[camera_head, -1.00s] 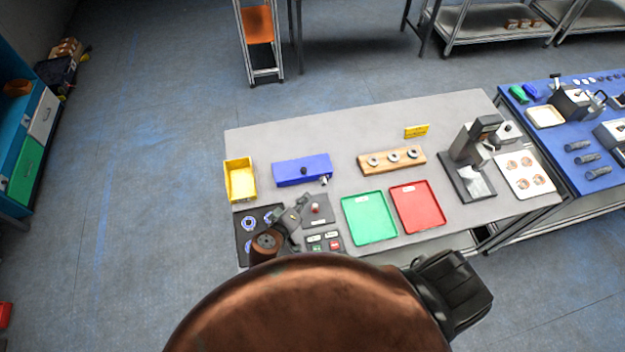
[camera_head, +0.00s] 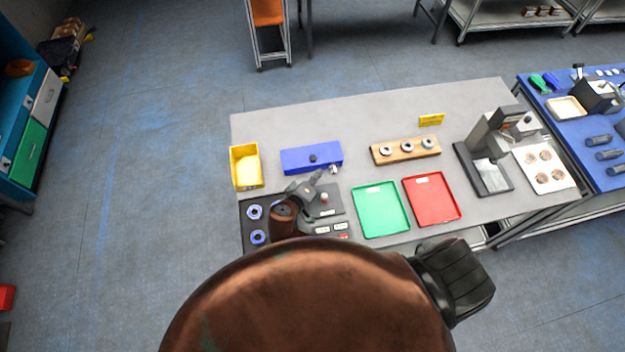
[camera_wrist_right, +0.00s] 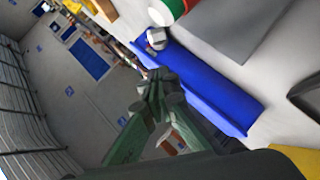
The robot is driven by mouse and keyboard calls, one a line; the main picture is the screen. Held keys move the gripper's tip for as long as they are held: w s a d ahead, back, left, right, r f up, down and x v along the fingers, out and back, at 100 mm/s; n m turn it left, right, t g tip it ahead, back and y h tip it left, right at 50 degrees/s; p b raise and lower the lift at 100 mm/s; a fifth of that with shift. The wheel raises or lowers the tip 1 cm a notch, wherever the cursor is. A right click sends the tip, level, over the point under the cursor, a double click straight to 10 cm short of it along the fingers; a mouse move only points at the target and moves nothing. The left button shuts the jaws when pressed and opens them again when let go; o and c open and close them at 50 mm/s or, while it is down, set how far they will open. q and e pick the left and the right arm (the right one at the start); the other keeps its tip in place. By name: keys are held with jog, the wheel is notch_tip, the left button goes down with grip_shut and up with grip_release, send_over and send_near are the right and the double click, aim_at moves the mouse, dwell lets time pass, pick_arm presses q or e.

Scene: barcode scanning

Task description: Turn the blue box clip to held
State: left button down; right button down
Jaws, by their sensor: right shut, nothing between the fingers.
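The blue box (camera_head: 312,160) lies near the left end of the grey table, with a black knob on it. A small grey clip (camera_head: 333,169) shows at its front right corner. In the right wrist view the blue box (camera_wrist_right: 215,85) runs diagonally, and a grey-white rounded piece (camera_wrist_right: 156,38), seemingly the clip, is at its upper end. My right gripper (camera_head: 318,177) is shut and empty, just in front of the box and left of the clip. In the wrist view its fingertips (camera_wrist_right: 155,85) appear beside the box; contact cannot be told. My left gripper is not in view.
A yellow bin (camera_head: 246,166) stands left of the box. A dark mat with blue rings (camera_head: 256,212), a grey plate (camera_head: 330,203), a green tray (camera_head: 380,209) and a red tray (camera_head: 432,199) lie in front. A wooden holder (camera_head: 405,151) is to the right. The table behind the box is clear.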

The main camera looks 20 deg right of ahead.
aim_at(333, 168)
jog(key=d+f, duration=0.1)
jog(key=d, duration=0.2)
jog(key=d+f+p, duration=0.1)
jog(key=shift+w+d+f, duration=0.15)
jog(key=shift+w+f, duration=0.1)
jog(key=shift+f, duration=0.1)
jog(key=shift+d+f, duration=0.25)
jog(key=shift+f, duration=0.1)
